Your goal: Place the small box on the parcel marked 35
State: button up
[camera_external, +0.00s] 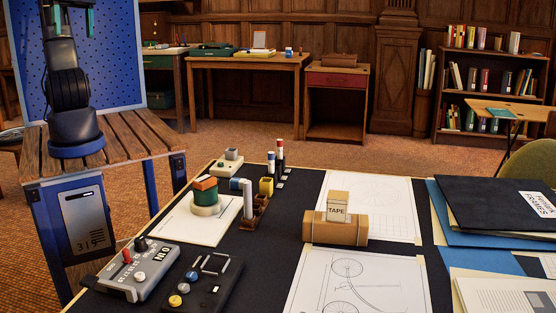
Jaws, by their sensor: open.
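A small tan box labelled TAPE (338,207) is at the middle right of the dark table. It is upright and overlaps a brown, rounded cardboard parcel (314,230) in the picture; I cannot tell whether it rests on the parcel or stands against it. No number 35 is readable on this parcel or on any other thing here. My gripper (68,28) is at the top left, partly cut off by the frame edge. Its green-tipped fingers are apart with nothing between them. It is far from the box and the table.
The dark table also holds a tape roll with coloured blocks (206,196), a brown holder (254,212), a grey device (139,271), and a black tray (203,282). Drawing sheets (350,278) lie around the parcel. Folders (500,208) cover the right side.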

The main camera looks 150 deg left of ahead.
jog(key=s+d+f+m, duration=0.2)
jog(key=s+f+m, duration=0.2)
jog(key=s, duration=0.5)
jog(key=shift+d+t+y, duration=0.3)
jog(key=shift+d+y, duration=0.05)
jog(key=shift+y, duration=0.05)
jog(key=shift+s, duration=0.1)
dwell(0.5)
